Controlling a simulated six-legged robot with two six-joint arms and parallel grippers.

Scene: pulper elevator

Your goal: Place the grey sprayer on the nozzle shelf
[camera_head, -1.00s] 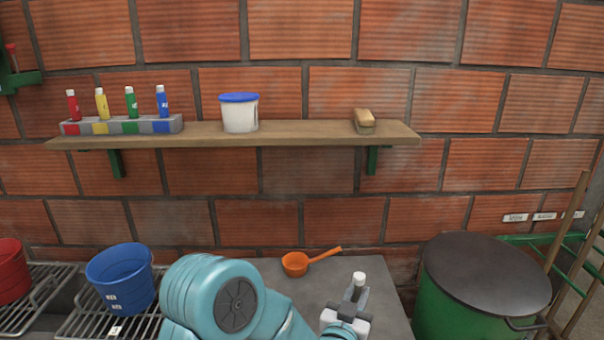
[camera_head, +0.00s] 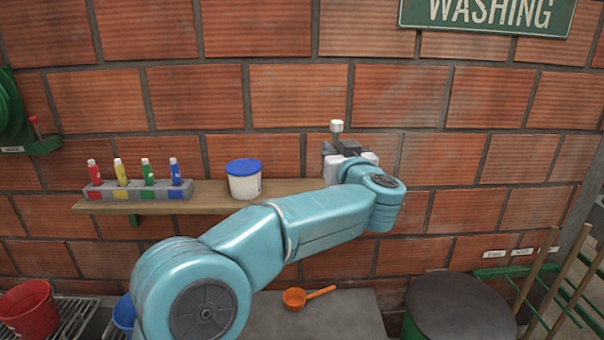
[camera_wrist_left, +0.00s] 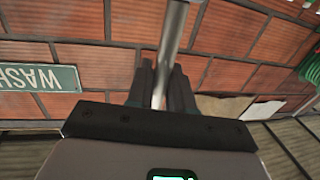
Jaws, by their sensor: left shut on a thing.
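My left gripper (camera_head: 345,152) is raised in front of the brick wall at the right part of the wooden shelf (camera_head: 212,199). It is shut on the grey sprayer, whose pale top (camera_head: 336,126) sticks up above the fingers. In the left wrist view the grey shaft of the sprayer (camera_wrist_left: 173,40) runs between the dark fingers (camera_wrist_left: 160,88). The sprayer looks roughly upright in the head view; I cannot tell how far it is above the shelf. My left arm hides the right end of the shelf. My right gripper is out of view.
On the shelf stand a grey rack (camera_head: 138,190) with several coloured bottles and a white tub (camera_head: 244,185) with a blue lid. Shelf room shows right of the tub. Below are an orange scoop (camera_head: 296,299), a red bucket (camera_head: 28,311) and a dark-lidded green bin (camera_head: 460,309).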

